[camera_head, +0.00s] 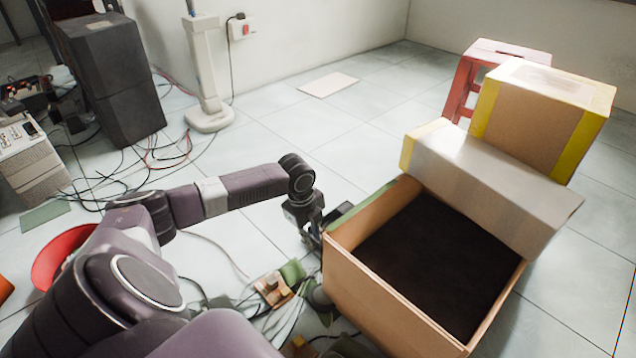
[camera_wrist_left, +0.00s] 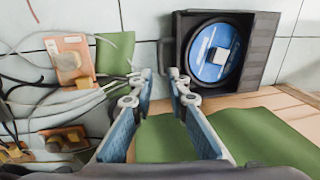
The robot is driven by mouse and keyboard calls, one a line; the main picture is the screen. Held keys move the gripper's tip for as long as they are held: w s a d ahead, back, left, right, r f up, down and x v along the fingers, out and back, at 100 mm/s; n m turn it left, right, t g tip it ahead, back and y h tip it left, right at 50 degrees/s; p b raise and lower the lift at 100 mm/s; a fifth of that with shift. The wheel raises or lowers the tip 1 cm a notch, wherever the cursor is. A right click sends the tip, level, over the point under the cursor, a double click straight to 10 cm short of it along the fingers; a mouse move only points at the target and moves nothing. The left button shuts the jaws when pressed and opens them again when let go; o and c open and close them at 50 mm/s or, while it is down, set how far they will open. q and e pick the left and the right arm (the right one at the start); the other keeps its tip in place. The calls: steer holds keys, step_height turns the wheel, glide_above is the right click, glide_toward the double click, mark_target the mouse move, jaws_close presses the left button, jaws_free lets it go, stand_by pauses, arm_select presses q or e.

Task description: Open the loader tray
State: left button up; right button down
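In the left wrist view, a dark grey tray-like box (camera_wrist_left: 262,45) holds a round blue disc (camera_wrist_left: 213,52) with a pale centre. It looks like the loader tray, but I cannot tell for sure. My left gripper (camera_wrist_left: 160,74) is open, with a gap between its two fingers and nothing visible held. Its right fingertip is close to the tray's near left corner; contact is unclear. In the head view my left gripper (camera_head: 314,232) is low, beside the left wall of an open wooden box (camera_head: 385,300). I cannot make out the tray there. My right gripper is not in view.
Cables and a socket block (camera_head: 273,289) lie on the floor left of the wooden box. Cardboard boxes (camera_head: 490,175) stand behind it, near a red stool (camera_head: 465,88). A dark cabinet (camera_head: 112,80) stands at the back left. The tiled floor in the middle is clear.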

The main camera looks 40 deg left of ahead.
mark_target(316, 255)
arm_select(q)
steer(key=shift+w+f+b, duration=0.2)
steer(key=shift+f+b, duration=0.85)
steer(key=shift+f, duration=0.25)
steer(key=shift+w+f+b, duration=0.25)
steer(key=shift+f+b, duration=0.85)
steer(key=shift+f, duration=0.15)
steer(key=shift+w+f+b, duration=0.2)
steer(key=shift+f+b, duration=0.85)
steer(key=shift+f, duration=0.25)
steer(key=shift+r, duration=0.1)
jaws_close()
steer(key=shift+c, duration=2)
jaws_free()
steer(key=o, duration=0.4)
steer(key=shift+s, duration=0.1)
